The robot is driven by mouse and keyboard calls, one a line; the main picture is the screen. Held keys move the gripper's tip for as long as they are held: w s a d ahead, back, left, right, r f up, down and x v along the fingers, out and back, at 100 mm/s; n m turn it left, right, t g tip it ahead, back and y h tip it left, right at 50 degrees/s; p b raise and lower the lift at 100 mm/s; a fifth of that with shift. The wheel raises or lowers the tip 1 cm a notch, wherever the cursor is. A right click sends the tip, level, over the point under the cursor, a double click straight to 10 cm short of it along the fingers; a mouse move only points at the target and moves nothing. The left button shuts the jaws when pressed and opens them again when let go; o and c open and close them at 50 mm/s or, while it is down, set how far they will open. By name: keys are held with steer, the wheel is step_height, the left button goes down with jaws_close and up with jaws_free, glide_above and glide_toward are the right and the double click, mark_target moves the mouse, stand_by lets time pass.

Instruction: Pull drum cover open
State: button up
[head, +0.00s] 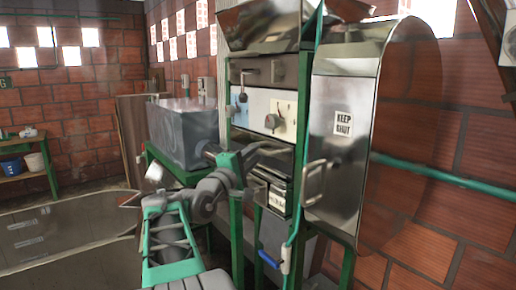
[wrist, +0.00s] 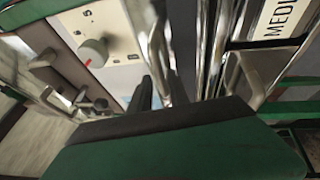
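The drum cover (head: 350,185) is a tall shiny metal door with a curved back and a "KEEP SHUT" label, at the right of the machine in the head view. Its metal handle (head: 314,183) is near its left edge. My gripper (head: 272,150) is in front of the machine panel, left of this handle. In the wrist view, my dark fingers (wrist: 155,95) point toward a shiny bar (wrist: 155,45). I cannot tell whether that bar is the cover handle, or whether the fingers touch it. The green gripper body hides the lower part of that view.
A grey metal box (head: 185,133) is to the left. A green pipe (head: 440,175) runs along the brick wall. A large basin (head: 65,235) is at lower left.

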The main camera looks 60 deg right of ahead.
mark_target(258, 151)
steer(key=shift+x, duration=1.5)
steer(key=shift+c, duration=0.3)
jaws_close()
steer(key=shift+f, duration=0.1)
